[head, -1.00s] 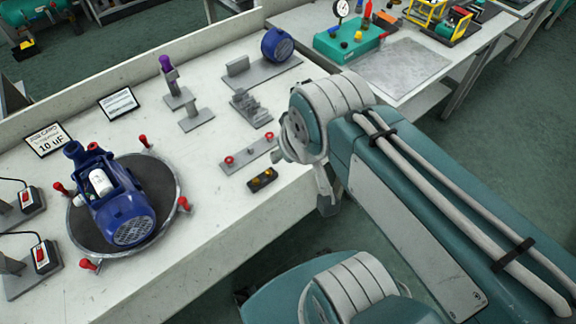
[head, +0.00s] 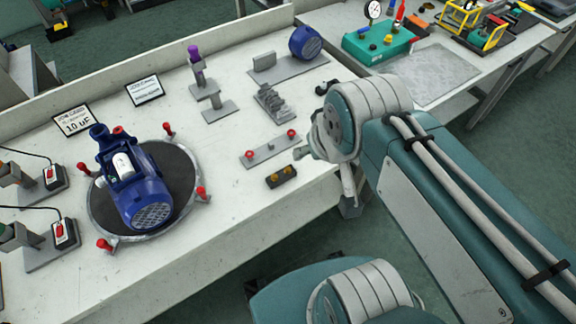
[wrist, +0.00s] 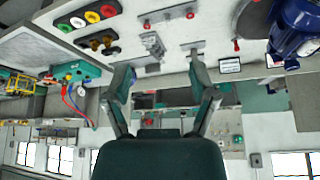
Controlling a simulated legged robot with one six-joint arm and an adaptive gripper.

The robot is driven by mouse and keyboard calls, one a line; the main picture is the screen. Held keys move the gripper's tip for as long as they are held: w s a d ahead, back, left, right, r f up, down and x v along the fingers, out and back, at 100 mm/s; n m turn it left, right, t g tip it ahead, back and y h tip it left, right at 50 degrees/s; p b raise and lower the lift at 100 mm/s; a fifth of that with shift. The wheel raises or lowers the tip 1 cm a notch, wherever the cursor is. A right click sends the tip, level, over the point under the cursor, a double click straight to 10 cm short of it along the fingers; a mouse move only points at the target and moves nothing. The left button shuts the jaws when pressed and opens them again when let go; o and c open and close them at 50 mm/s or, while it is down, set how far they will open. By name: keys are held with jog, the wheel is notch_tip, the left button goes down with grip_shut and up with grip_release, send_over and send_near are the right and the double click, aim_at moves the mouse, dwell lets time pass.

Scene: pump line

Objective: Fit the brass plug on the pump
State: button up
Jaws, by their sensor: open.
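The blue pump (head: 150,203) lies on a dark round turntable (head: 180,172) at the left of the bench in the head view. Its blue end also shows at the upper right of the wrist view (wrist: 300,22). A small black block (head: 281,177) near the bench's front edge carries two brass-coloured pieces, likely plugs; they show more clearly in the wrist view (wrist: 97,42). I cannot tell which one is the brass plug. My gripper (wrist: 159,75) is open, with nothing between its fingers. In the head view it is mostly hidden by my arm.
A grey strip with red knobs (head: 270,149) and a ribbed grey fixture (head: 273,103) stand near the block. Red-topped pegs (head: 202,193) ring the turntable. Switch boxes (head: 64,234) stand at the left. A teal gauge box (head: 378,43) is on the far table. The front middle bench is clear.

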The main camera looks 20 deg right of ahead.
jog(key=w+f+m+g, duration=0.3)
jog(key=w+f+m, duration=0.4)
jog(key=w, duration=0.2)
jog(key=m+g, duration=0.2)
jog(key=m, duration=0.5)
send_over(288, 169)
notch_tip(288, 169, down, 11)
jog(key=shift+f, duration=0.2)
jog(key=shift+w+f+g, duration=0.15)
jog(key=shift+f+g, duration=0.15)
jog(key=shift+f, duration=2.55)
jog(key=shift+f, duration=0.95)
grip_shut()
jog(key=shift+r, duration=0.1)
jog(key=shift+r, duration=2.4)
